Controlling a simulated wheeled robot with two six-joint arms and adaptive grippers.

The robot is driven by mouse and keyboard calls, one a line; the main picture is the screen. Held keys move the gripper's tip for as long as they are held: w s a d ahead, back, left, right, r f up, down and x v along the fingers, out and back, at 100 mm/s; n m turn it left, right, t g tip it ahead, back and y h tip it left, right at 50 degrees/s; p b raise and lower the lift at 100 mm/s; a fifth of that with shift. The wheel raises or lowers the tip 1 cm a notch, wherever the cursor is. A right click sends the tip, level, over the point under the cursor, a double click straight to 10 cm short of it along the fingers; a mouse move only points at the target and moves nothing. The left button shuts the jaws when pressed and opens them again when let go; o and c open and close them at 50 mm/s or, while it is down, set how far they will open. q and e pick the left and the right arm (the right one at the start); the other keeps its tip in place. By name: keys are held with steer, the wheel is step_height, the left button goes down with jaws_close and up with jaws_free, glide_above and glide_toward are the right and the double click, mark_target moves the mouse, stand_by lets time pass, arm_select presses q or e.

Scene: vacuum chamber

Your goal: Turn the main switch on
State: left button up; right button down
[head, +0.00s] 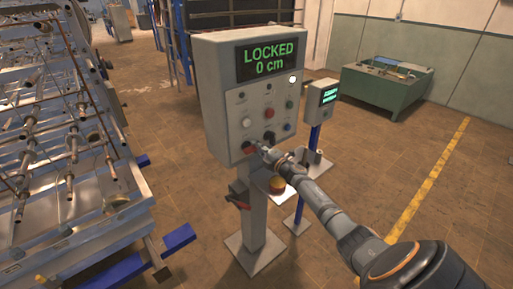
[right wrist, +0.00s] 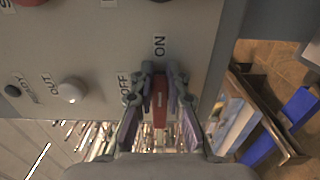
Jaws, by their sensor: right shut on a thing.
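The main switch is a small red handle (right wrist: 160,103) low on the front of the grey control box (head: 217,120). It shows as a red spot (head: 248,149) at the lower left in the head view, partly hidden by my gripper. My right gripper (right wrist: 159,78) is shut on the handle, one finger on each side. In the right wrist view the handle's long side lines up with the ON label (right wrist: 159,46); the OFF label (right wrist: 124,88) is off to its left. My left gripper is not in view.
The box's display (head: 268,60) reads LOCKED 0 cm. Buttons and a black knob (head: 269,137) sit near the switch. A smaller screen post (head: 322,97) stands at the right. A metal frame (head: 60,130) fills the left.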

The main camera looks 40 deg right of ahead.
steer(key=shift+f, duration=0.1)
steer(key=c, duration=1.3)
jaws_free()
steer(key=shift+s, duration=0.1)
steer(key=s, duration=0.8)
steer(key=s+d, duration=0.1)
steer(key=s, duration=0.3)
steer(key=shift+f, duration=0.1)
